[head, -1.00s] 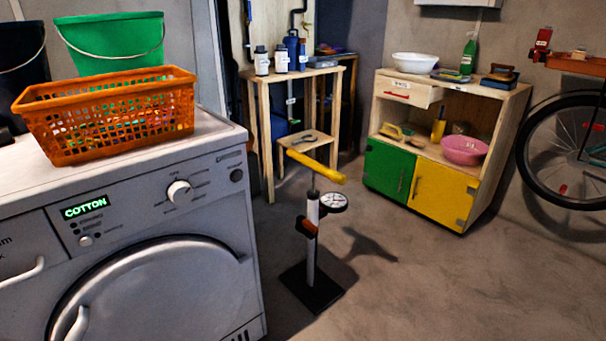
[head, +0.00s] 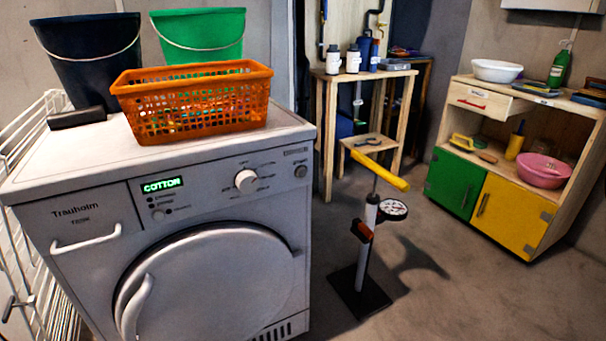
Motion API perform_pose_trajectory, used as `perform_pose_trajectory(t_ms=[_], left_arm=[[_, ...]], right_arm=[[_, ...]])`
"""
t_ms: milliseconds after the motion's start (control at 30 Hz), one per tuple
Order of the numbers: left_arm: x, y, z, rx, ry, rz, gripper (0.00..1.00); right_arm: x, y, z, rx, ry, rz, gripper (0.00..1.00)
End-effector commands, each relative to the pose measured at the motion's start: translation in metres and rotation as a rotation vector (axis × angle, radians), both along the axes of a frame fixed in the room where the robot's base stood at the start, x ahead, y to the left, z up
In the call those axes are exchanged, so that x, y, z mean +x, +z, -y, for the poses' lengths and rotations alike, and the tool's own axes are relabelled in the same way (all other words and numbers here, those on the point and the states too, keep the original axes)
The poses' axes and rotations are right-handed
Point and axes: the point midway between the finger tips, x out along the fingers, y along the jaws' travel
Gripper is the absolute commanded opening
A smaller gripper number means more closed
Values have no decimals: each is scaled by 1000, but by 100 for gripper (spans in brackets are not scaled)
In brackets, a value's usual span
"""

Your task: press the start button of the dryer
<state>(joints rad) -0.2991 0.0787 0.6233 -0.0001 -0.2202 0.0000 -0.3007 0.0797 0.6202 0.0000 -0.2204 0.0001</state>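The dryer (head: 85,265) is a white-grey front loader at the left of the head view, with its round door (head: 210,290) shut. The lettering by the buttons is too small to read. Neither of my grippers shows in the head view.
An orange basket (head: 195,122), a dark bucket (head: 90,60) and a green bucket (head: 200,35) stand on the dryer. A floor pump (head: 367,240) stands right of it. A white wire rack (head: 30,180) is at the left. Open floor lies at the lower right.

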Motion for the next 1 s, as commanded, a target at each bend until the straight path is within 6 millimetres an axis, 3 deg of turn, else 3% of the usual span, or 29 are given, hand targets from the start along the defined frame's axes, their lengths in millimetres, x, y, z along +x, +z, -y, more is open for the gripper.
perform_pose_trajectory(t_ms=[33,367,1000], left_arm=[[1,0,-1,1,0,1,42],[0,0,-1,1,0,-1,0],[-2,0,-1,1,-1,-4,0]], right_arm=[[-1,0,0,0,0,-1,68],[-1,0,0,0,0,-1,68],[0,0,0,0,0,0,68]])
